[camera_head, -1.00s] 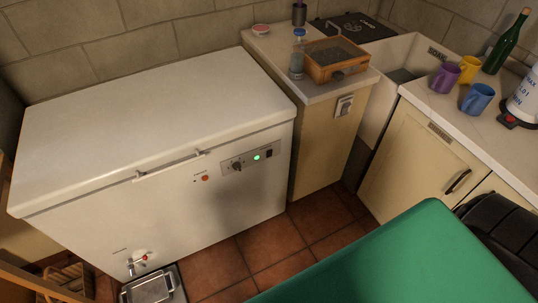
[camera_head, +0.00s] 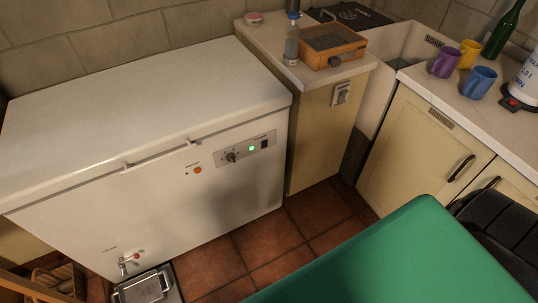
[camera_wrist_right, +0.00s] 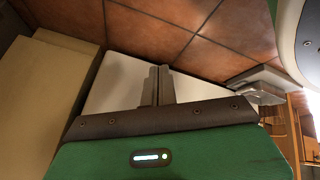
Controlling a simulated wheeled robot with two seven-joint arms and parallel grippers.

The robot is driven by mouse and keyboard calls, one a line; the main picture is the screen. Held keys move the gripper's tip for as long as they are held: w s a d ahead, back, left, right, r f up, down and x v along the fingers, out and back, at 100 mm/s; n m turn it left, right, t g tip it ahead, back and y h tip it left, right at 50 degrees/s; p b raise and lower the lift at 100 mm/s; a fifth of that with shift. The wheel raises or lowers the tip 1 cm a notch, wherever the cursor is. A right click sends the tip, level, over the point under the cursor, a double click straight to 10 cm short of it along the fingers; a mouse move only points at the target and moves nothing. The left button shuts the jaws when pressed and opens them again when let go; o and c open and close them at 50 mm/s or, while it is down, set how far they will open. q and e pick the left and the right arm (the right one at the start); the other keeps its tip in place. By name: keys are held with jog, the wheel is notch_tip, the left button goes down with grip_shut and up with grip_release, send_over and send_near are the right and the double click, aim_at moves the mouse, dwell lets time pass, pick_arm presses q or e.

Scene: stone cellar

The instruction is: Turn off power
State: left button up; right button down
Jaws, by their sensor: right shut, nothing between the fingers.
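A white chest freezer (camera_head: 110,215) with its lid shut stands against the wall in the head view. Its front has a grey control panel (camera_head: 245,151) near the upper right. The panel carries a dark knob (camera_head: 232,157), a lit green lamp (camera_head: 252,148) and a small black switch (camera_head: 265,143). An orange-red lamp or button (camera_head: 198,170) sits left of the panel. My right gripper (camera_wrist_right: 158,85) shows only in the right wrist view, its two fingers together and empty. A pale surface lies behind the fingers. My left gripper is in neither view.
A wall outlet or switch (camera_head: 342,93) is on the cream cabinet (camera_head: 318,130) right of the freezer. A wooden box (camera_head: 332,47) and a bottle (camera_head: 291,47) stand on top. A metal tray (camera_head: 148,287) lies on the tiled floor (camera_head: 270,238) below the drain tap (camera_head: 128,260).

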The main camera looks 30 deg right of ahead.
aim_at(265, 143)
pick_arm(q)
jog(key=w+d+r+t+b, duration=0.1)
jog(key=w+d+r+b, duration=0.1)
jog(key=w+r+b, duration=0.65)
pick_arm(e)
jog(key=w+d+r+n+t+p, duration=0.1)
jog(key=w+d+r+n+t, duration=0.2)
jog(key=w+r, duration=0.5)
jog(key=w+d+r+n+t, duration=0.1)
jog(key=w+r+n+t, duration=0.3)
jog(key=w, duration=0.9)
pick_arm(q)
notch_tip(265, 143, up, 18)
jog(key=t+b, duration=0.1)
jog(key=b, duration=0.5)
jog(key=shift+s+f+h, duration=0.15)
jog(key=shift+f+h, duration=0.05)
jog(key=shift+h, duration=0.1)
pick_arm(e)
jog(key=w+d+r+n+t, duration=0.2)
jog(key=w+r+t, duration=0.1)
jog(key=r, duration=0.6)
jog(key=w+d+r+n+t, duration=0.2)
jog(key=w+r+n+t, duration=0.1)
jog(key=r, duration=0.6)
jog(key=shift+w, duration=0.15)
jog(key=shift+w, duration=0.15)
